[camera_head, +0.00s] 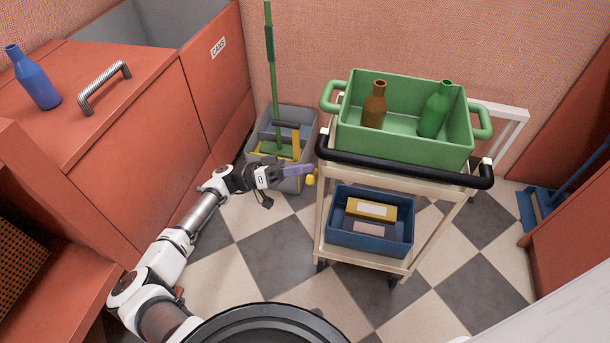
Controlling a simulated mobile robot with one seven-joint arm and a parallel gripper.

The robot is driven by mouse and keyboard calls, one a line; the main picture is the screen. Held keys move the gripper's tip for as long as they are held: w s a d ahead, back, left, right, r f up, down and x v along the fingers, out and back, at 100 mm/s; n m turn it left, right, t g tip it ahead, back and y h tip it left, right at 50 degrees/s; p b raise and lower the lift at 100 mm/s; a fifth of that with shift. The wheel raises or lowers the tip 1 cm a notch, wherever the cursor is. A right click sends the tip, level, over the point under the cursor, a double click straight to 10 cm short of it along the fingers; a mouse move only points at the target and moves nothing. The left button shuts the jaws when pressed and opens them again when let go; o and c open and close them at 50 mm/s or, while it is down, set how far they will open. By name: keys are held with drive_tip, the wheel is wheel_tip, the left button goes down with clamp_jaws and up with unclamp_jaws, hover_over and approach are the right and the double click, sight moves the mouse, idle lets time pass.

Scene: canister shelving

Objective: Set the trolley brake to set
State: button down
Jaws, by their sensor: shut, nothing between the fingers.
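The trolley (318,215) has a cream frame, a black push handle (400,171) along its near top edge and dark castors. A small yellow knob (310,180) shows close to its left post; it may be the brake's end, but its setting cannot be told. My gripper (299,171) is shut and empty, reaching in from the left, with its tip just above and left of the yellow knob. A purple piece shows at the tip. I cannot tell whether the tip touches the knob or the trolley.
A green crate (400,150) with brown (375,105) and green (435,110) bottles sits on the trolley's top. A blue crate (370,241) holds boxes below. A grey mop bucket (296,118) stands behind my gripper. Red cabinets (140,105) line the left. Checkered floor is clear in front.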

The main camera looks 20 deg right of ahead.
drive_tip(key=f+m+g+b, duration=0.1)
drive_tip(key=m+b, duration=0.1)
drive_tip(key=m, duration=0.1)
drive_tip(key=s+a+f+m+g+y+b, duration=0.1)
drive_tip(key=f+m+b, duration=0.1)
drive_tip(key=b, duration=0.1)
drive_tip(key=s+f+m+g+b, duration=0.1)
drive_tip(key=m+b, duration=0.2)
drive_tip(key=shift+s+a+f+m+g, duration=0.1)
drive_tip(key=shift+a+f+m+g, duration=0.15)
drive_tip(key=shift+f+m+g, duration=0.1)
drive_tip(key=shift+f, duration=0.15)
drive_tip(key=shift+d, duration=0.1)
